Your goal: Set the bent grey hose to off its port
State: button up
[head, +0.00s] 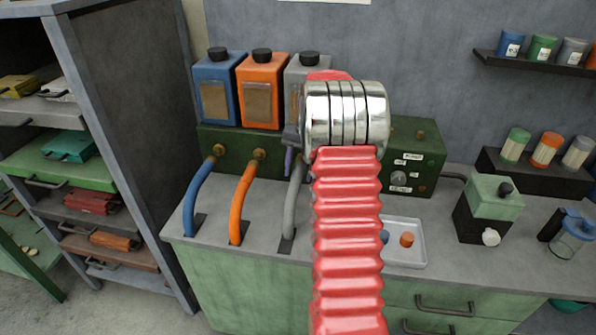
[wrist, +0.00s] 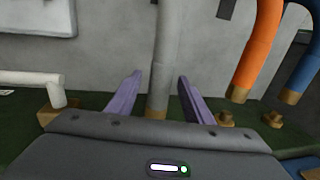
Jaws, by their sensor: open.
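The bent grey hose (head: 291,215) rises from a dark slot in the grey worktop toward the green port box (head: 412,150). Its upper end is hidden behind my arm in the head view. In the wrist view, the grey hose (wrist: 158,60) runs between the two purple fingers of my gripper (wrist: 160,76), down to a brass end at the green box. My gripper is open, with a finger on each side of the hose and visible gaps. Whether the brass end is seated is unclear.
An orange hose (head: 241,202) and a blue hose (head: 195,197) stand left of the grey one. Blue, orange and grey canisters (head: 262,90) stand above the box. A white tray (head: 415,250) with small caps lies right of my arm. A pale pipe (wrist: 30,78) shows in the wrist view.

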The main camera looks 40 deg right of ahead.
grip_shut()
dwell(0.4)
